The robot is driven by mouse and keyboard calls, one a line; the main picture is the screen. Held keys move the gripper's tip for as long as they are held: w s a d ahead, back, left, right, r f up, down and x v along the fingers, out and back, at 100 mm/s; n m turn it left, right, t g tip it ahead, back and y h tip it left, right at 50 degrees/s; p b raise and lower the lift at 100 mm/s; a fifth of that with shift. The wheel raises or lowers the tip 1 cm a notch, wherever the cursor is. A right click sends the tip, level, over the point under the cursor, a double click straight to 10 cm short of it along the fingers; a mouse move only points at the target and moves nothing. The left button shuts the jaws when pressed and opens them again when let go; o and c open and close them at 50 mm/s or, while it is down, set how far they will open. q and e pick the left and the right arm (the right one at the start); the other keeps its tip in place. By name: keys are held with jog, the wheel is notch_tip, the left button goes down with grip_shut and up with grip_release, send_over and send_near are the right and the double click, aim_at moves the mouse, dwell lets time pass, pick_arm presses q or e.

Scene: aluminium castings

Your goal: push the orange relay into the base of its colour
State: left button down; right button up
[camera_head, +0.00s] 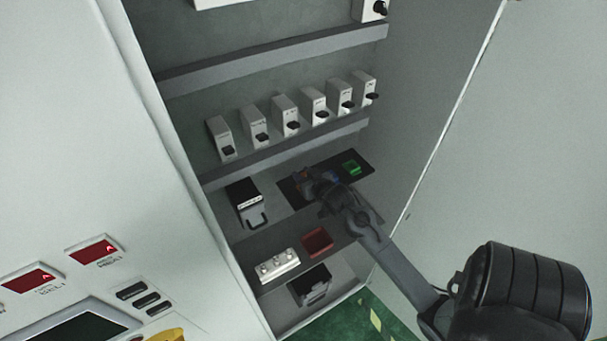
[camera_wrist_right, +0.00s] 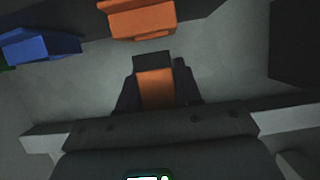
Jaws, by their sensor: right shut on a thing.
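My right gripper (camera_head: 316,186) reaches into the cabinet to the dark mounting strip on the shelf. In the right wrist view my right gripper (camera_wrist_right: 157,92) is shut on the orange relay (camera_wrist_right: 156,88), which has a dark end. The orange base (camera_wrist_right: 142,20) is at the top of that view, with a gap in the picture between it and the relay. In the head view a small orange patch (camera_head: 303,174) shows just beyond the gripper; the relay itself is hidden there. My left gripper is in neither view.
A blue base (camera_wrist_right: 38,45) is left of the orange one in the wrist view. A green base (camera_head: 351,167) sits at the strip's right end. A black handled unit (camera_head: 246,199), a red tray (camera_head: 317,241) and a white block (camera_head: 277,266) are nearby. White breakers (camera_head: 285,115) line the rail above.

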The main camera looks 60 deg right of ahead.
jog(key=shift+f, duration=0.2)
dwell(0.3)
jog(key=shift+f+b, duration=0.8)
jog(key=shift+f, duration=0.45)
jog(key=o, duration=1.1)
jog(key=b+v, duration=0.2)
jog(key=v, duration=0.8)
jog(key=shift+s+a+r, duration=0.2)
jog(key=shift+s, duration=0.1)
